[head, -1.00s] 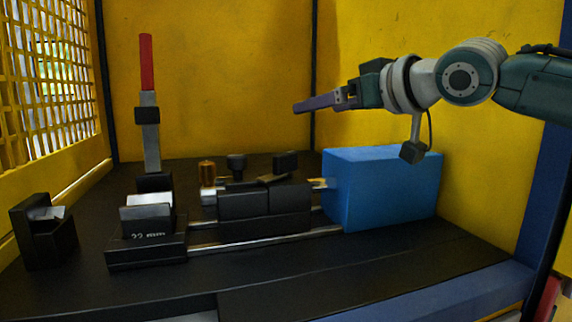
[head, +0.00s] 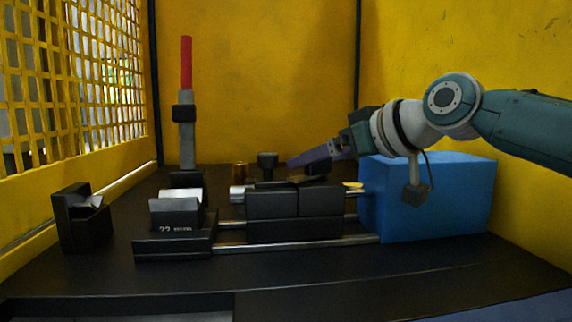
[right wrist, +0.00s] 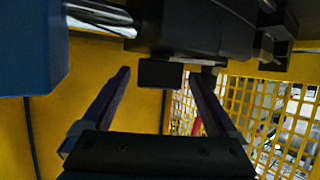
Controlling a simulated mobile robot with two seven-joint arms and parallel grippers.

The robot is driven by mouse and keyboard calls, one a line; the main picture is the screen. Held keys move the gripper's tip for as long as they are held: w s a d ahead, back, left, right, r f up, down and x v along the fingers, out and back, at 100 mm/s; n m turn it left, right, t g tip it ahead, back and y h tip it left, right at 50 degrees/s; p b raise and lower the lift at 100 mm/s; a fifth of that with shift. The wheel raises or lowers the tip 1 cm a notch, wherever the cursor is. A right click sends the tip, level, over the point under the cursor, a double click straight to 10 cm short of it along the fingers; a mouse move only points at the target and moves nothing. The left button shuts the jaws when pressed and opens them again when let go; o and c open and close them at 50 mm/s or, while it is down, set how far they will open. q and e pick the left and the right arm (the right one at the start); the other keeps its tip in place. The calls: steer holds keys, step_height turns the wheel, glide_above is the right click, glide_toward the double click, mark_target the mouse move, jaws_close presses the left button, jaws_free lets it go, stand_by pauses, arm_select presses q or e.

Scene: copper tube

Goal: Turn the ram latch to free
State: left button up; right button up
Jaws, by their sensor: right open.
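The ram latch appears to be the flat dark bar (head: 308,180) on top of the black ram block (head: 290,216), with an upright tab at its right end. My right gripper (head: 292,163) has purple fingers just above and behind the block top, partly covering the tab. In the right wrist view, the open fingers of my right gripper (right wrist: 160,80) lie either side of a small black tab (right wrist: 160,74). Gaps show on both sides, so no contact is visible. My left gripper is not in view.
A blue box (head: 430,200) stands right of the block, close below my right wrist. A die marked 22 mm (head: 176,218), a red-handled lever (head: 186,65) and a black V-notched holder (head: 84,220) stand left. A yellow mesh guard (head: 75,90) bounds the left.

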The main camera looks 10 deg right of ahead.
steer(key=shift+w+a+f, duration=0.15)
steer(key=shift+w+a, duration=0.05)
steer(key=shift+w, duration=0.15)
steer(key=c, duration=1.4)
steer(key=b, duration=0.3)
steer(key=f+n+g+y+b, duration=0.1)
steer(key=b, duration=0.3)
steer(key=shift+w+d+n, duration=0.1)
steer(key=shift+d+n, duration=0.15)
steer(key=shift+n, duration=0.05)
steer(key=shift+r+g+y, duration=0.2)
steer(key=shift+g+y, duration=0.1)
steer(key=shift+y, duration=0.2)
steer(key=shift+a+r+n+g+y+b, duration=0.15)
steer(key=shift+n+g+y+b, duration=0.25)
steer(key=shift+n, duration=0.3)
steer(key=o, duration=1.4)
steer(key=shift+r, duration=0.1)
